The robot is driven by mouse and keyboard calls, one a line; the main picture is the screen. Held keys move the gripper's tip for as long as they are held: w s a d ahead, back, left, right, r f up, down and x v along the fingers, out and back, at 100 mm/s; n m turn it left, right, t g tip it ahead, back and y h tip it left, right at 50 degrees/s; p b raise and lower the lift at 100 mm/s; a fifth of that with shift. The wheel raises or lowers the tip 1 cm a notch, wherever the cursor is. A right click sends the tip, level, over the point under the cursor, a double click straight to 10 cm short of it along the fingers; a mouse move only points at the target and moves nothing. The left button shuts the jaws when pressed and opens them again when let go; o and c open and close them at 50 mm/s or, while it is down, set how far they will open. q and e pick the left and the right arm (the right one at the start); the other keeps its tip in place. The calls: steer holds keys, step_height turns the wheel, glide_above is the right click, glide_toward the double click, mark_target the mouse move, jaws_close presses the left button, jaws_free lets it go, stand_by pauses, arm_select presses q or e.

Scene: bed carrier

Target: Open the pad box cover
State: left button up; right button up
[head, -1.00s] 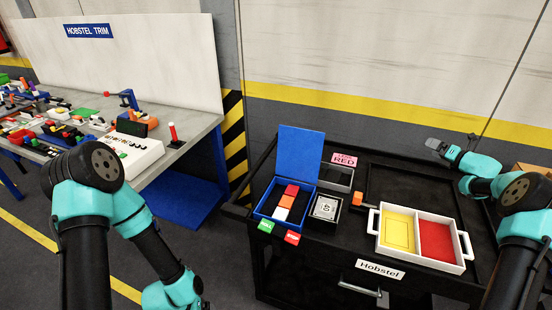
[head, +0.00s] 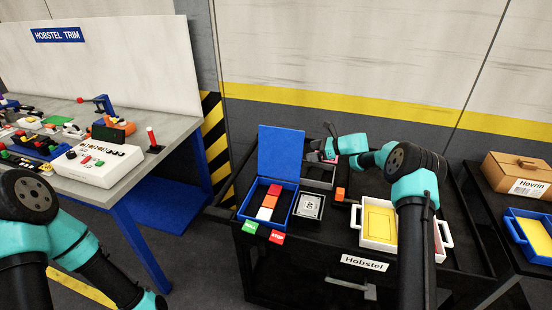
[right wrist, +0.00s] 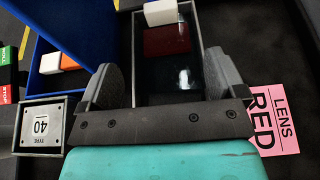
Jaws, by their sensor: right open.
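A blue box (head: 243,206) stands at the left of the black cart with its blue lid (head: 281,150) upright. Red, white and orange blocks (head: 267,202) lie inside. It also shows in the right wrist view, with its blue wall (right wrist: 40,52) at upper left. I cannot tell for certain whether this is the pad box. My right gripper (head: 318,152) is open and empty. In the right wrist view its fingers (right wrist: 162,82) are spread above a dark open-topped box (right wrist: 198,22) with white, dark red and dark pieces. My left gripper is not in view.
A grey box marked TYPE 40 (right wrist: 40,125) sits beside the blue box. A white tray (head: 378,246) with a yellow panel is partly behind my right arm. A pink LENS RED card (right wrist: 274,120) lies right of the gripper. A brown Hovrin box (head: 515,175) stands far right.

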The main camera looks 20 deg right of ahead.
steer(key=x, duration=1.7)
steer(key=shift+a, duration=0.1)
steer(key=c, duration=1.3)
steer(key=shift+w+a, duration=0.45)
steer(key=shift+a, duration=0.25)
steer(key=shift+w+a, duration=0.4)
steer(key=shift+a, duration=0.3)
steer(key=o, duration=1.3)
steer(key=shift+d, duration=0.1)
steer(key=v, duration=1.7)
steer(key=shift+d, duration=0.15)
steer(key=shift+r, duration=0.1)
